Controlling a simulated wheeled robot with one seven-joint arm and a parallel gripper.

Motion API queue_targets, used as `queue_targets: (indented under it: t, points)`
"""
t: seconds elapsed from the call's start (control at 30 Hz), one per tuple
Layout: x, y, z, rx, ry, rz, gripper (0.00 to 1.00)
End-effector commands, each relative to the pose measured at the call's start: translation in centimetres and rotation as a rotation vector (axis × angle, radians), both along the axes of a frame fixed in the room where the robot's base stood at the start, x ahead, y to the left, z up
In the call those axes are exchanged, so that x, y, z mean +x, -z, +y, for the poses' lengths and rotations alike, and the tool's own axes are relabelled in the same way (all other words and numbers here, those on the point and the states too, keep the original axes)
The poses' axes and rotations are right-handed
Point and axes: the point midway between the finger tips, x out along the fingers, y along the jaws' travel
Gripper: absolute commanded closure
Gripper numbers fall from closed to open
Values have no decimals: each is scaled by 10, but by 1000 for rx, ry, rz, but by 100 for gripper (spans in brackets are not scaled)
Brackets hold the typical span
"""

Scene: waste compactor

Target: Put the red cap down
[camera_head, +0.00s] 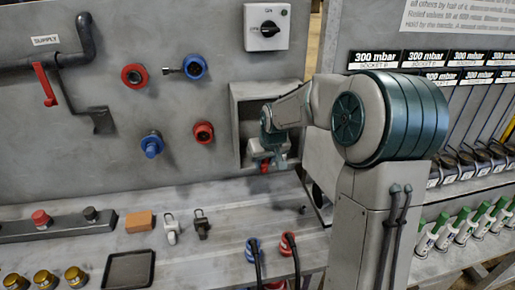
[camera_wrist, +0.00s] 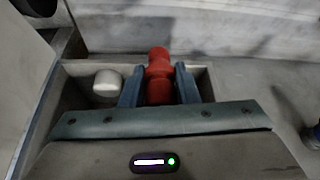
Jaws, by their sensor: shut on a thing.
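The red cap (camera_wrist: 159,66) is between the two fingers of my gripper (camera_wrist: 158,88) in the wrist view. The gripper is shut on it. In the head view my gripper (camera_head: 265,160) is at the square recess (camera_head: 238,132) in the grey wall panel, with a bit of the red cap (camera_head: 265,169) showing below it. My arm hides part of the recess. In the wrist view the cap is over a shallow box-like space (camera_wrist: 78,70). I cannot tell whether the cap touches its floor.
A white rounded piece (camera_wrist: 107,83) lies left of my gripper in the wrist view. Red and blue fittings (camera_head: 203,132) stick out of the panel left of the recess. The bench holds an orange block (camera_head: 139,222), padlocks (camera_head: 172,229), a black tray (camera_head: 128,269) and hose plugs (camera_head: 288,243).

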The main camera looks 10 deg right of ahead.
Motion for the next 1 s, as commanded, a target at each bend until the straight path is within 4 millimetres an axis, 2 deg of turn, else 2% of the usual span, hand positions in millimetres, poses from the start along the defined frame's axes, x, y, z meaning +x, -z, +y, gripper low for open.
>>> queue_targets:
  t: [0.1,0.33,0.57,1.0]
  points:
    - [17,-1,3,1,-2,0,94]
    - [32,0,5,1,0,1,94]
    - [64,-1,10,1,0,1,94]
    - [64,7,10,0,0,1,94]
